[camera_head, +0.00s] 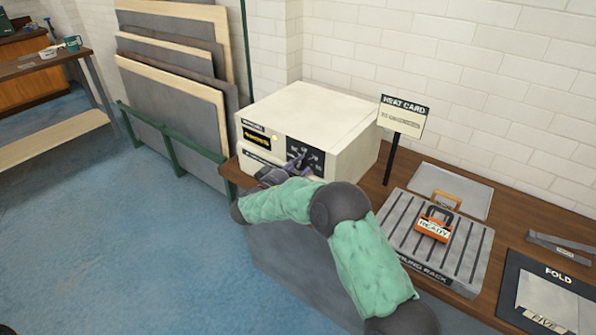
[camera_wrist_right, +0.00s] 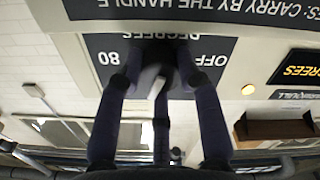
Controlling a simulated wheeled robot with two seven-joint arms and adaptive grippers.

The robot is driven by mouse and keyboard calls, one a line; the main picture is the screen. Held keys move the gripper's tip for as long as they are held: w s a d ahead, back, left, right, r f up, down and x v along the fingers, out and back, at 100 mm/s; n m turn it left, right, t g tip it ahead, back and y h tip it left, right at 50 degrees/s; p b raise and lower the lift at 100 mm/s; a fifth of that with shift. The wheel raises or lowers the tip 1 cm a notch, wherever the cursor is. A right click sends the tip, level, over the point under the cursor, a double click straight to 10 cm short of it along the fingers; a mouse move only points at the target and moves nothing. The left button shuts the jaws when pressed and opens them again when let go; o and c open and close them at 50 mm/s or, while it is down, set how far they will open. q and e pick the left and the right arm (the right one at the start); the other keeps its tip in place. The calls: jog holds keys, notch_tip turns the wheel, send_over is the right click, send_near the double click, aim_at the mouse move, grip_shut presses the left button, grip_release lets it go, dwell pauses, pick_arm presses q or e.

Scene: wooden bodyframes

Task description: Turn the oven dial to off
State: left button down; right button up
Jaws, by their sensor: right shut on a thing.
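The oven (camera_head: 310,110) is a cream box on the wooden bench, with a dark dial panel (camera_head: 318,158) on its front. My right gripper (camera_head: 298,164) is at this panel and shut on the dial. In the right wrist view, upside down, the dark dial (camera_wrist_right: 152,58) sits between my right gripper's fingers (camera_wrist_right: 155,78). A pale mark shows on the dial; I cannot tell which label it points to. The label OFF (camera_wrist_right: 207,60) is to its right in that view, and 80 (camera_wrist_right: 109,58) to its left. My left gripper is not in view.
A heat card sign (camera_head: 402,115) stands right of the oven. A fold mat (camera_head: 515,285) lies at the right. Boards (camera_head: 175,95) lean in a green rack at the left. Blue floor is clear at left.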

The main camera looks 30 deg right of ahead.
jog(key=shift+r+n, duration=0.1)
jog(key=shift+n, duration=0.9)
jog(key=n, duration=0.2)
jog(key=shift+n, duration=0.3)
jog(key=n, duration=0.2)
jog(key=shift+n, duration=0.4)
jog(key=n, duration=0.2)
jog(key=shift+w+r+n+p, duration=0.1)
jog(key=shift+n+p, duration=0.25)
jog(key=shift+n, duration=0.05)
jog(key=n+p, duration=0.1)
jog(key=n, duration=0.1)
jog(key=shift+n, duration=0.3)
jog(key=n+p, duration=0.2)
jog(key=n, duration=0.1)
jog(key=shift+n, duration=0.4)
jog(key=n+p, duration=0.2)
jog(key=n, duration=0.2)
jog(key=shift+a+f+p, duration=0.1)
jog(key=shift+f+p, duration=0.1)
jog(key=shift+p, duration=0.15)
jog(key=shift+n, duration=0.7)
jog(key=shift+f+p, duration=0.15)
jog(key=shift+p, duration=0.2)
